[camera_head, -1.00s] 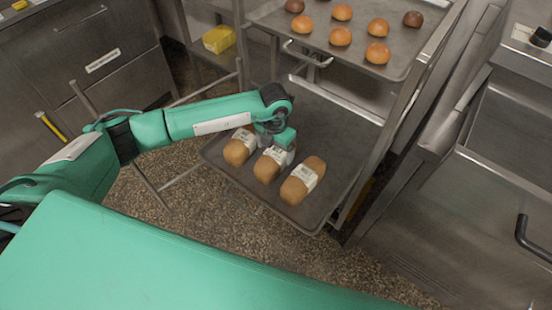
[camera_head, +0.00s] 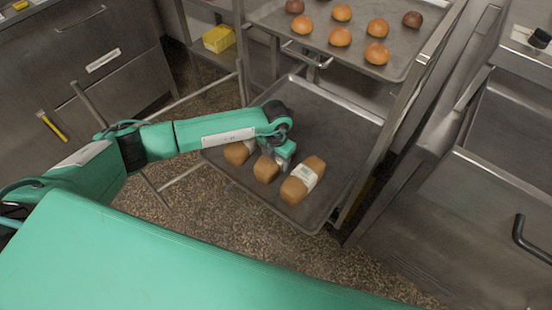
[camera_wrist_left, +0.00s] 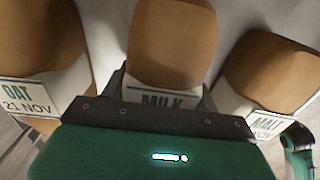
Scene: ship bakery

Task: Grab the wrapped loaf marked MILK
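The wrapped loaf marked MILK (camera_wrist_left: 172,45) is the middle one of three brown loaves in the left wrist view. In the head view it is the middle loaf (camera_head: 265,169) on the lower tray (camera_head: 335,130). My left gripper (camera_head: 279,164) is over its label end and hides most of its label. In the wrist view the fingers stand apart, one on each side of the MILK label. They are very close to the loaf, and contact cannot be told. The loaf lies on the tray. My right gripper is not in view.
The OAT loaf (camera_wrist_left: 35,45) is close on the left and the MALT loaf (camera_wrist_left: 265,75) close on the right. An upper tray (camera_head: 362,62) with several buns is above the back of the lower tray. Steel counters stand at both sides.

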